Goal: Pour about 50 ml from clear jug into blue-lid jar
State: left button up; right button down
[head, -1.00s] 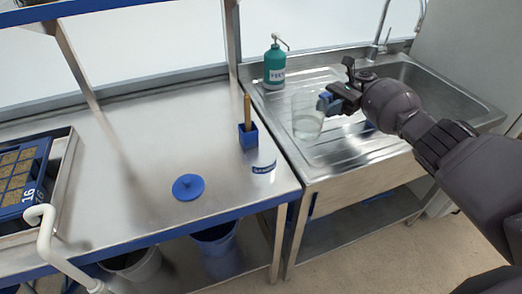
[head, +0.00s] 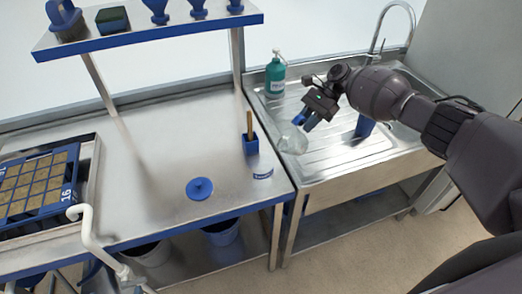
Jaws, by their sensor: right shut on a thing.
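My right gripper (head: 304,121) is shut on the clear jug (head: 291,139), above the left part of the sink's drainboard. The jug looks tilted; its liquid level is hard to make out. A blue label (head: 263,173) near the right end of the steel bench appears to be on a clear jar whose walls hardly show. The jug is behind and to the right of this label, apart from it. A round blue lid (head: 200,189) with a knob lies on the bench to the left of the label. My left gripper is not in view.
A blue holder (head: 251,145) with a wooden stick stands behind the label. A teal pump bottle (head: 275,76) stands at the back. A blue vessel (head: 364,127) is on the drainboard. A seed tray (head: 38,187) and white pipe (head: 88,228) are left. The bench middle is clear.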

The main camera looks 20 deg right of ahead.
aim_at(301, 116)
jog(key=shift+s+a+r+h+p, duration=0.1)
jog(key=shift+a+r+h+p, duration=0.1)
jog(key=shift+r+h+p, duration=0.4)
jog(key=shift+s+a+r, duration=0.1)
jog(key=shift+a+r, duration=0.05)
jog(key=shift+r, duration=0.2)
jog(key=shift+a+r+t+h+p, duration=0.3)
jog(key=shift+r+t+h, duration=0.1)
jog(key=shift+h, duration=0.1)
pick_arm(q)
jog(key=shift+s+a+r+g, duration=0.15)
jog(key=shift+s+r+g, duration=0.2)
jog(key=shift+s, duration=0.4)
pick_arm(e)
jog(key=shift+s+a+r+h, duration=0.1)
jog(key=shift+a+r+h, duration=0.1)
jog(key=shift+r+h, duration=0.15)
jog(key=shift+a+r+h, duration=0.1)
jog(key=shift+r+h, duration=0.1)
jog(key=shift+h, duration=0.05)
jog(key=shift+s+a+r+t+h, duration=0.3)
jog(key=shift+a+r+h, duration=0.15)
jog(key=shift+r+h, duration=0.1)
jog(key=shift+a+r, duration=0.15)
jog(key=shift+a, duration=0.1)
jog(key=shift+a+r+h, duration=0.2)
jog(key=shift+r+h, duration=0.05)
jog(key=shift+h, duration=0.1)
